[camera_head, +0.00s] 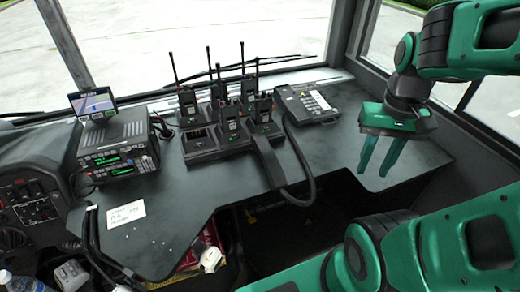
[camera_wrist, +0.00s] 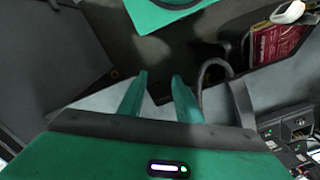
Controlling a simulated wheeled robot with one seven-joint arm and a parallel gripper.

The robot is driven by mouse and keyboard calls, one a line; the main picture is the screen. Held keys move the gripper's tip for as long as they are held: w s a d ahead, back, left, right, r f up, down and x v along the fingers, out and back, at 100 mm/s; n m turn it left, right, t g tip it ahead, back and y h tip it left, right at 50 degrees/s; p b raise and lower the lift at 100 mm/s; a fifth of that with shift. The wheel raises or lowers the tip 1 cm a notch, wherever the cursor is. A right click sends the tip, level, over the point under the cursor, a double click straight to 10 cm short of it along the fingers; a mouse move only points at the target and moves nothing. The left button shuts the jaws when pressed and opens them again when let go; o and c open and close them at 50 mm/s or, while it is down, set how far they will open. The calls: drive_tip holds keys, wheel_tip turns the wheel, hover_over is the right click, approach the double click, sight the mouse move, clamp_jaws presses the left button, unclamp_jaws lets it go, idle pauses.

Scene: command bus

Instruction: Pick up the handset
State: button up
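The dark handset (camera_head: 268,162) lies at the front edge of the dashboard, just below the radio charger in the head view. A thick black cord (camera_head: 308,170) curves beside it to the phone base (camera_head: 306,103). In the wrist view a dark bar that looks like the handset (camera_wrist: 243,102) is right of the fingers, beside the arched cord (camera_wrist: 207,72). My green gripper (camera_head: 375,170) is to the right of the handset, apart from it, with its fingers pointing down. In the wrist view the fingertips (camera_wrist: 160,76) are apart with nothing between them.
Handheld radios stand in a multi-slot charger (camera_head: 205,153) left of the phone base. A radio unit (camera_head: 117,148) with a small screen (camera_head: 93,102) is farther left. A white note (camera_head: 126,214) lies in front. The dashboard's right part (camera_head: 345,140) is clear.

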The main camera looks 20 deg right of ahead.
drive_tip(key=shift+w+d, duration=0.1)
drive_tip(key=shift+w, duration=0.1)
drive_tip(key=shift+o, duration=1.2)
drive_tip(key=o, duration=0.4)
drive_tip(key=shift+s+r, duration=0.25)
drive_tip(key=shift+c, duration=0.2)
drive_tip(key=n, duration=0.6)
hover_over(267, 152)
wheel_tip(267, 152, down, 6)
drive_tip(key=shift+s+d+r, duration=0.1)
drive_tip(key=shift+r, duration=0.05)
drive_tip(key=shift+f, duration=2.95)
